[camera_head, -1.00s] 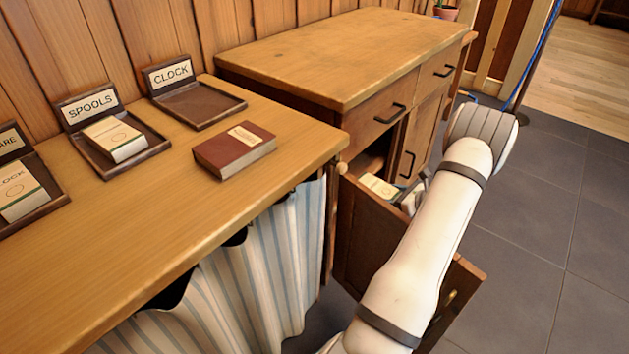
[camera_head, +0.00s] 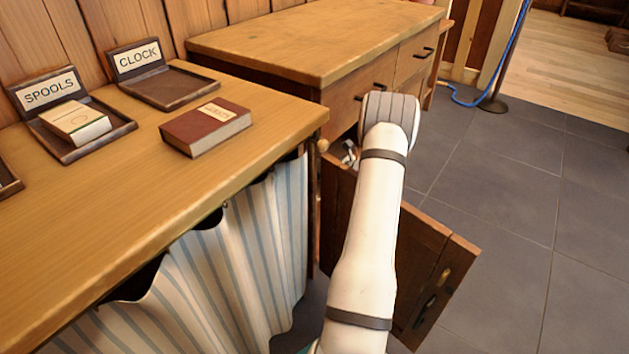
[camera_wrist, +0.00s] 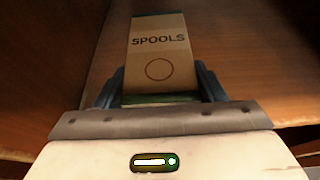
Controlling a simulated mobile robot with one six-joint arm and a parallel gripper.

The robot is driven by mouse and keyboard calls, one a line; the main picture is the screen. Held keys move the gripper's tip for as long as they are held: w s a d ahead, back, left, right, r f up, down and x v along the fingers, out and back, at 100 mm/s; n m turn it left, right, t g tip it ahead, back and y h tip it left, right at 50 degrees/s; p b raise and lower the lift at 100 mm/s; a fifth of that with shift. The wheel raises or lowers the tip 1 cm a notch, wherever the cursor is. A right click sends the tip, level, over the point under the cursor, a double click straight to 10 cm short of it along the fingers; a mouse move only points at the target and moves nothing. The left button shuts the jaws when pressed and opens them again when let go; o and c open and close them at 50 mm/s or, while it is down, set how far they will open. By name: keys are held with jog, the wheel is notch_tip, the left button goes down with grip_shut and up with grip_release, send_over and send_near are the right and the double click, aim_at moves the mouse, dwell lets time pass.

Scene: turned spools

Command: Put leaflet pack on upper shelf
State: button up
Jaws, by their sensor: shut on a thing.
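A leaflet pack (camera_wrist: 160,52) with a tan face, the word SPOOLS, a circle and green ends is between the fingers of my gripper (camera_wrist: 158,88) in the wrist view. My gripper is shut on it. Brown wooden panels (camera_wrist: 250,55) surround the pack there; I cannot tell which is the upper shelf. In the head view, a small part of my gripper (camera_head: 349,155) shows at the cabinet (camera_head: 338,108) opening. My arm hides the rest of the gripper, the held pack and most of the cabinet inside.
The open cabinet door (camera_head: 428,262) stands beside and behind my arm. On the left counter (camera_head: 110,200) are a SPOOLS tray (camera_head: 112,134) holding a white pack (camera_head: 76,122), an empty CLOCK tray (camera_head: 170,88) and a red book (camera_head: 205,127). Grey floor (camera_head: 500,200) is clear at right.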

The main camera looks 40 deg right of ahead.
jog(key=shift+w+a, duration=0.2)
jog(key=shift+w, duration=0.4)
jog(key=f+b, duration=0.1)
jog(key=f, duration=0.1)
jog(key=f+b, duration=0.1)
jog(key=shift+w+a+f+b, duration=0.1)
jog(key=shift+w+f+b, duration=0.2)
jog(key=shift+r, duration=0.1)
jog(key=o, duration=1.2)
jog(key=shift+f, duration=0.2)
jog(key=shift+c, duration=0.2)
jog(key=shift+r, duration=0.1)
